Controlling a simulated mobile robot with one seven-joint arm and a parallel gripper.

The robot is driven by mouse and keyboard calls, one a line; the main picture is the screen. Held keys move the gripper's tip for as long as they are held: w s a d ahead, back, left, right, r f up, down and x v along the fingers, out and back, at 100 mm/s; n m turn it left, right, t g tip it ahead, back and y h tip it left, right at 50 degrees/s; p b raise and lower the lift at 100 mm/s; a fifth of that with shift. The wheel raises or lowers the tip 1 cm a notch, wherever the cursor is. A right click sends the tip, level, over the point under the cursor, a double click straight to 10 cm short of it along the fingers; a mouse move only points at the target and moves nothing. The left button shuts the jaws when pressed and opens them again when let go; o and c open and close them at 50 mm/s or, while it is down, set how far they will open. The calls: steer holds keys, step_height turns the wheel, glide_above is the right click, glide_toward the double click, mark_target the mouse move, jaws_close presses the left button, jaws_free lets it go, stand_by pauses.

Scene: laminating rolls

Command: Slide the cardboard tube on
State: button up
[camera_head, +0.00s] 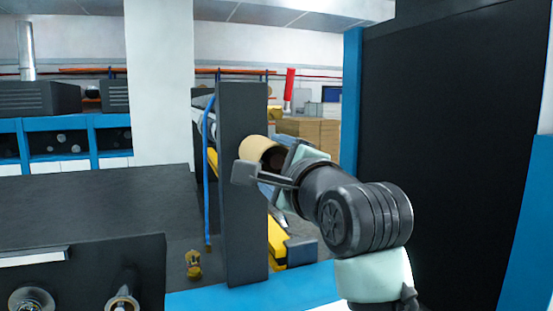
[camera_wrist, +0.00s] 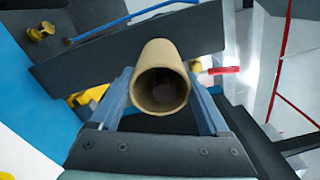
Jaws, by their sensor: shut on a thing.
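The tan cardboard tube (camera_head: 256,148) is held in my gripper (camera_head: 275,163), beside the upper part of a dark upright plate (camera_head: 242,220). In the wrist view the tube (camera_wrist: 161,60) lies between the two blue-grey fingers of my gripper (camera_wrist: 162,84), its open, hollow end facing the camera. The tube's far end overlaps the dark plate (camera_wrist: 100,62) in that view; I cannot tell whether they touch. Two round shaft ends, one at left (camera_head: 31,300) and one at right (camera_head: 122,303), show on the dark panel at the lower left of the head view.
A blue hose (camera_head: 207,180) hangs beside the upright plate. A yellow part (camera_head: 194,265) is left of the plate's foot, and yellow machine parts (camera_head: 277,243) are right of it. A large dark panel (camera_head: 440,120) with blue edges stands at the right.

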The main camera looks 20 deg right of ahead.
steer(key=shift+w+a+p, duration=0.1)
steer(key=shift+w+p, duration=0.6)
steer(key=shift+w, duration=0.85)
steer(key=o, duration=1.2)
steer(key=shift+s+f, duration=0.1)
